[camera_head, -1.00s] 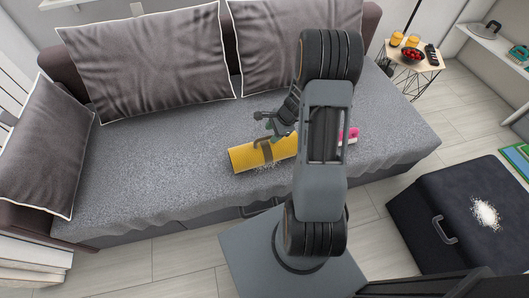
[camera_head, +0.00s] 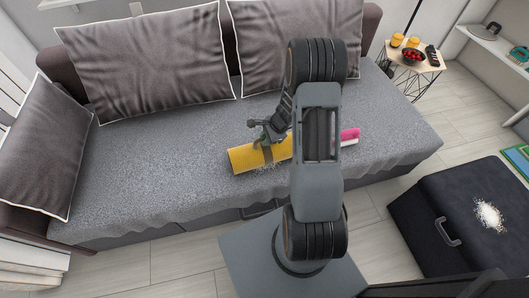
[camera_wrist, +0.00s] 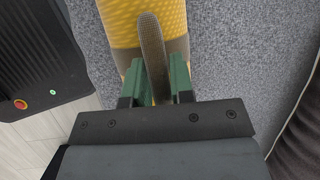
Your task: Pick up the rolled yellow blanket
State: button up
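The rolled yellow blanket (camera_head: 245,158) lies on the grey sofa seat near its front edge, with a dark band around it; its right end is hidden behind my arm. In the wrist view, the blanket (camera_wrist: 118,22) fills the top, and a grey-brown strap or handle (camera_wrist: 151,40) stands up from it. My gripper (camera_wrist: 157,68) has its green fingers apart, one on each side of that strap; I cannot tell whether they touch it. In the head view, my gripper (camera_head: 264,132) is just above the blanket's band.
A pink and white object (camera_head: 349,137) lies on the seat right of my arm. Several grey cushions (camera_head: 150,60) line the sofa. A dark ottoman (camera_head: 450,205) with white crumbs stands at right. A small side table (camera_head: 425,66) holds a bowl and candles. The left seat is clear.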

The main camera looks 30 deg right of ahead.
grip_shut()
dwell(0.9)
